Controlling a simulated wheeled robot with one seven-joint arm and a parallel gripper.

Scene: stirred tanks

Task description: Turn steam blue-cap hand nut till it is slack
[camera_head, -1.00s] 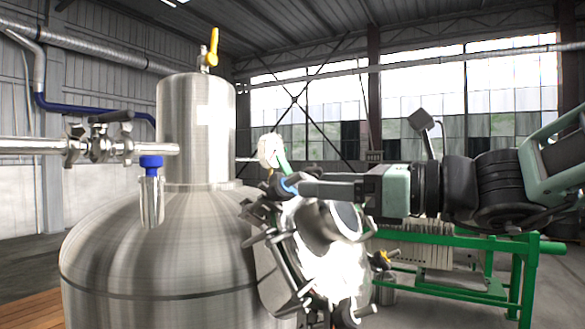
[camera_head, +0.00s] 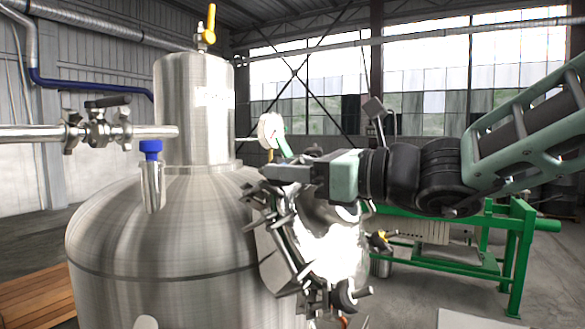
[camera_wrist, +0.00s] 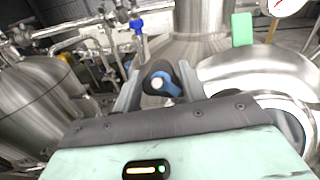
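The steam hand nut, with a blue cap around a pale centre and a dark body (camera_wrist: 160,83), shows in the middle of the wrist view. My gripper (camera_wrist: 160,78) has its two grey fingers on either side of it, the right one very close to its dark body. Whether both fingers press on it cannot be told. In the head view my gripper (camera_head: 266,172) points left at the top of the clamped hatch (camera_head: 335,245) on the steel tank (camera_head: 165,240). No blue cap shows at the fingertips there.
A pressure gauge (camera_head: 271,130) with a green part stands just behind my gripper. Another blue-capped fitting (camera_head: 151,150) and a valved pipe (camera_head: 97,131) are at the tank's left. A green frame (camera_head: 515,245) stands behind on the right.

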